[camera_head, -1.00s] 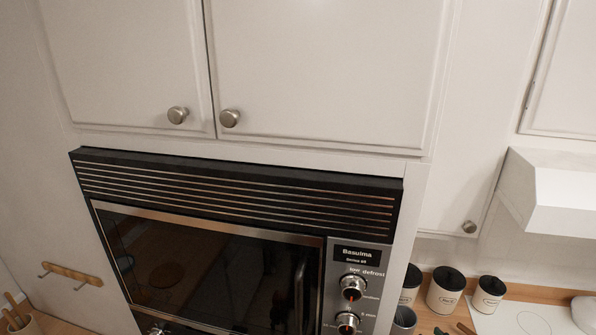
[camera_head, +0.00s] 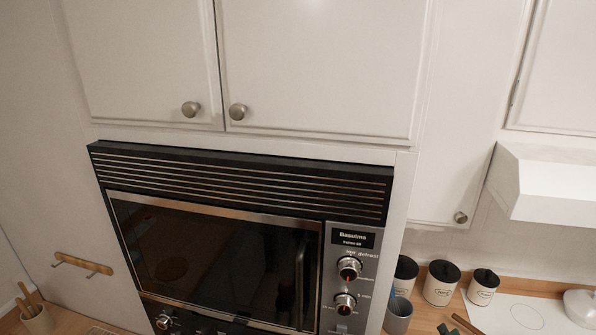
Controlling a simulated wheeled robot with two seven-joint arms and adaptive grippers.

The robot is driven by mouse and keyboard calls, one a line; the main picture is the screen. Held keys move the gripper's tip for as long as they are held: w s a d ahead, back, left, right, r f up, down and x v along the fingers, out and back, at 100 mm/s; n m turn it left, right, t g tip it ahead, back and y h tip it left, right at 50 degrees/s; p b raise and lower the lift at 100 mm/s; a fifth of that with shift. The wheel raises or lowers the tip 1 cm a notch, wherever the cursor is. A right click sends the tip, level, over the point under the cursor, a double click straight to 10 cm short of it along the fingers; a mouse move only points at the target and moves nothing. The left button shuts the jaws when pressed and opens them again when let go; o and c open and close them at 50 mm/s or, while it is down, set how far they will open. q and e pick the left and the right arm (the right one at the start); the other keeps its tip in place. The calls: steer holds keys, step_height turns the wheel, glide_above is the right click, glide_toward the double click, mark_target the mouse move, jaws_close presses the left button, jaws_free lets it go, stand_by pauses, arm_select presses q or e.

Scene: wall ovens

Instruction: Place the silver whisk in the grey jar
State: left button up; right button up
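A grey jar (camera_head: 397,317) stands on the counter at the lower right, just right of the oven column. Something thin and bluish shows at its rim, too small to make out. I cannot make out a silver whisk in this view. Neither of my grippers can be made out in the view.
White-and-black lidded canisters (camera_head: 440,285) stand behind and right of the jar. Small dark and brown items (camera_head: 464,323) lie at the bottom edge. A wall oven (camera_head: 225,260) fills the middle. A utensil pot (camera_head: 36,318) stands at lower left. A white hood (camera_head: 548,190) juts out right.

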steer(key=s+d+f+m+g+h, duration=0.35)
steer(key=s+f+m, duration=0.2)
steer(key=m, duration=0.45)
steer(key=s+d+f+m+g+h, duration=0.35)
steer(key=s+f+m, duration=0.2)
steer(key=m, duration=0.45)
steer(key=s+a+f+m+g+y, duration=0.5)
steer(key=s+a+f+m+g, duration=0.35)
steer(key=s+a+f, duration=0.8)
steer(key=s+f+b, duration=0.2)
steer(key=f+b, duration=0.1)
steer(key=f, duration=1.4)
steer(key=s+f+b, duration=0.2)
steer(key=f, duration=1.5)
arm_select(q)
step_height(320, 180, down, 9)
steer(key=s+b, duration=0.1)
steer(key=b, duration=0.3)
arm_select(e)
steer(key=s+f+g, duration=0.2)
steer(key=s+f, duration=1.6)
steer(key=f, duration=0.1)
steer(key=shift+s+f+y, duration=0.35)
steer(key=shift+y, duration=0.05)
arm_select(q)
steer(key=shift+f, duration=0.1)
steer(key=shift+c, duration=0.3)
arm_select(e)
steer(key=shift+n, duration=0.25)
steer(key=shift+c, duration=0.3)
